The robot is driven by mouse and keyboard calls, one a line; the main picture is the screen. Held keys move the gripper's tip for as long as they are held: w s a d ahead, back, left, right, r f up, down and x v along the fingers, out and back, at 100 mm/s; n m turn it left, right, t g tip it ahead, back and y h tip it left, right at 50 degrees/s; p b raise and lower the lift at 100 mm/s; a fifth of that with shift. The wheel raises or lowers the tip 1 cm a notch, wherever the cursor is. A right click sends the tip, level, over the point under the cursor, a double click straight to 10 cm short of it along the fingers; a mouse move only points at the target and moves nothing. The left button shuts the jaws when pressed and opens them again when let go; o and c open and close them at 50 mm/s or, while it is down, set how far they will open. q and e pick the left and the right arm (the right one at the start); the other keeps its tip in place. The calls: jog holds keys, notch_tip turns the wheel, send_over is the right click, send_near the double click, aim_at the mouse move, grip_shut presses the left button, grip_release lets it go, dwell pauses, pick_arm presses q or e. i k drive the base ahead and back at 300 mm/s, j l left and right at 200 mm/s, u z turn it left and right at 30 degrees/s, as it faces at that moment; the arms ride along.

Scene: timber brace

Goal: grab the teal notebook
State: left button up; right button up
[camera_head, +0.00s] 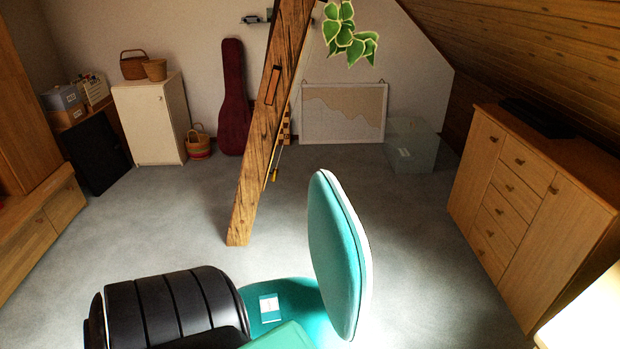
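A teal chair has an upright padded backrest (335,255) and a teal seat (300,293) at the bottom middle. A flat teal thing with a white label, which looks like the teal notebook (268,307), lies on the seat. Its edges blend with the seat colour, so its outline is hard to tell. A paler green flat surface (280,338) covers its near side at the bottom edge; I cannot tell what that is. Neither of my grippers shows.
A black ribbed object (165,308) stands close left of the seat. A slanted timber post (262,145) rises behind the chair. A wooden cabinet (530,205) stands right, a low wooden unit (40,235) left.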

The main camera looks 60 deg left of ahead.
aim_at(270, 309)
jog(key=u, duration=2.15)
jog(key=i+j, duration=0.1)
jog(key=j, duration=0.6)
jog(key=i+j+z, duration=0.1)
jog(key=j+z, duration=0.3)
jog(key=j, duration=0.3)
jog(key=j+z, duration=0.35)
jog(key=j, duration=0.35)
jog(key=i, duration=0.05)
